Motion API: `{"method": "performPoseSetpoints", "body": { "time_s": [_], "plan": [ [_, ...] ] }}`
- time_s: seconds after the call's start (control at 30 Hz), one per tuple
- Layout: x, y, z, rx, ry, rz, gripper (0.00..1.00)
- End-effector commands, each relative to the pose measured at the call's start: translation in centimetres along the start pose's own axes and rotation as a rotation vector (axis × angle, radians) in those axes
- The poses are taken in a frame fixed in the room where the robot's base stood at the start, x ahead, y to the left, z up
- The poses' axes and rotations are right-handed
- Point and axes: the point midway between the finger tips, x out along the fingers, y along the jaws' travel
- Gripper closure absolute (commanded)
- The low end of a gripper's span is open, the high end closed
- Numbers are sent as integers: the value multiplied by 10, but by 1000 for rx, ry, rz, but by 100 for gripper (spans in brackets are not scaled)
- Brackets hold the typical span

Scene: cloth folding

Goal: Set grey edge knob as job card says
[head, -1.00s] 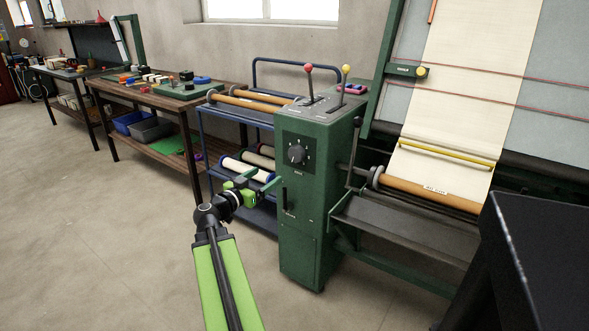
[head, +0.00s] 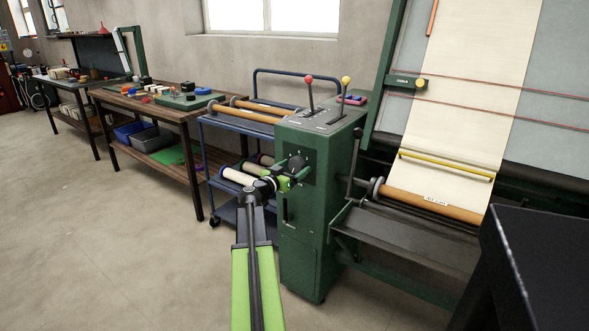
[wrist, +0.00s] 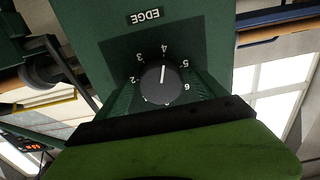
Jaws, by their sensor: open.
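The dark grey edge knob (wrist: 161,84) is on the green machine cabinet's panel, below the upside-down word EDGE in the wrist view. Its white pointer line points up at about the 4. Numerals 2 to 6 can be read around it; the mark at lower left is partly hidden. In the head view the knob (head: 297,163) is partly behind my gripper (head: 288,178). My gripper is open and close in front of the knob, its green fingers on either side in the wrist view. I cannot tell whether they touch it. No readable job card shows.
The green cabinet (head: 302,235) carries a red-knobbed lever (head: 309,90) and a yellow-knobbed lever (head: 345,92) on top. A blue roller cart (head: 240,125) stands close at left. The cloth roller (head: 430,204) and trough are at right. Open floor lies at lower left.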

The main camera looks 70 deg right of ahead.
Motion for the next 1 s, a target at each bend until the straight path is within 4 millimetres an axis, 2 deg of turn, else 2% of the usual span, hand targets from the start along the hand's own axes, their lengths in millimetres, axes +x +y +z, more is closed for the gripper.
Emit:
{"method": "performPoseSetpoints", "body": {
  "time_s": [0.23,0.7,1.0],
  "plan": [
    [1,1,0,0,0,1,20],
    [1,1,0,0,0,3,81],
    [2,2,0,-41,0,3,81]
  ]
}}
